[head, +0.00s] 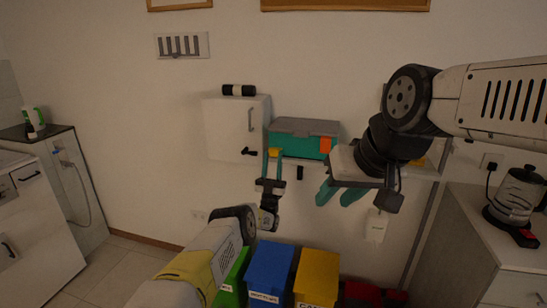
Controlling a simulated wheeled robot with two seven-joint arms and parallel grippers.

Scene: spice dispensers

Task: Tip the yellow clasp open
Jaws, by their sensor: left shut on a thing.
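A teal toolbox with a grey lid (305,128) sits on a wall shelf in the head view. The fingers partly cover the clasp's lower part. My right gripper (338,194) is open and empty, with its teal fingers pointing down in front of the shelf, right of the toolbox.
A white wall cabinet (228,128) stands close left of the toolbox, with a dark roll (239,90) on top. Green, blue (270,268) and yellow (317,276) bins stand below. A counter with a kettle (516,195) is at the right.

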